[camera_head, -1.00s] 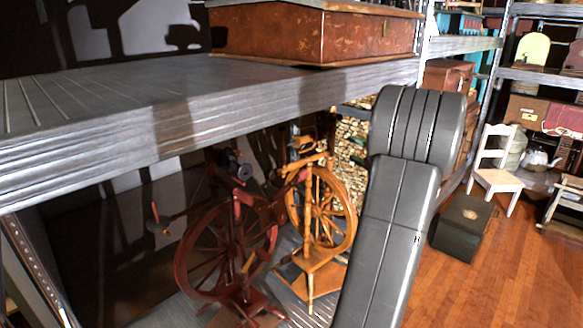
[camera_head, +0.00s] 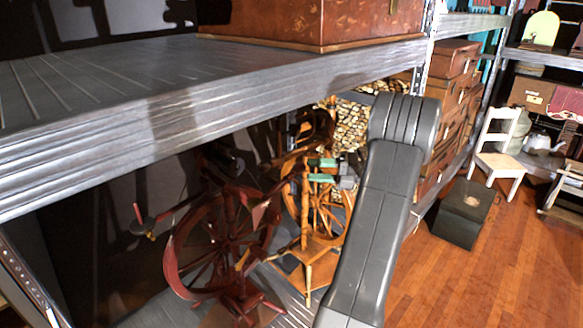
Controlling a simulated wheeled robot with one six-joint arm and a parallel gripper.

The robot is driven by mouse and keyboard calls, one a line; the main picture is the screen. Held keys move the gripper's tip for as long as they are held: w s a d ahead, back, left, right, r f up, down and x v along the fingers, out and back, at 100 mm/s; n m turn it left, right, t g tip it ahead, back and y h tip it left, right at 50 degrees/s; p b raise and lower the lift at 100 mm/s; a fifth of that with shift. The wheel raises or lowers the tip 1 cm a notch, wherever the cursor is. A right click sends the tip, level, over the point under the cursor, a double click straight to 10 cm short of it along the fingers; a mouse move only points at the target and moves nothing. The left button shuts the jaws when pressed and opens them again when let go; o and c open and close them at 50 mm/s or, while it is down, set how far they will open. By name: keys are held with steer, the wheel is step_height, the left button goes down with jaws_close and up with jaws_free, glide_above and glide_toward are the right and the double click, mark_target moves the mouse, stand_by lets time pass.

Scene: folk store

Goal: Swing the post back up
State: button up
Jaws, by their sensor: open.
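An orange-brown wooden spinning wheel (camera_head: 305,235) stands on the lower shelf, with a thin upright leg at its left front and a dark, tilted upper part. A dark red spinning wheel (camera_head: 225,238) stands to its left. I cannot tell which piece is the post, or how far it is tilted. My gripper (camera_head: 318,171) shows two green fingers, one above the other with a gap between, pointing left. It is open, in front of the orange wheel's upper part near the top of the upright. I cannot tell whether it touches the wood or whether anything lies between the fingers.
The grey metal upper shelf (camera_head: 190,98) runs just above both wheels and carries a brown chest (camera_head: 325,25). A metal rack post (camera_head: 428,52) stands to the right.

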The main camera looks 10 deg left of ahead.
mark_target(276, 179)
steer(key=a, duration=0.7)
steer(key=shift+s+p, duration=0.3)
steer(key=shift+p, duration=0.05)
steer(key=shift+a, duration=0.1)
jaws_close()
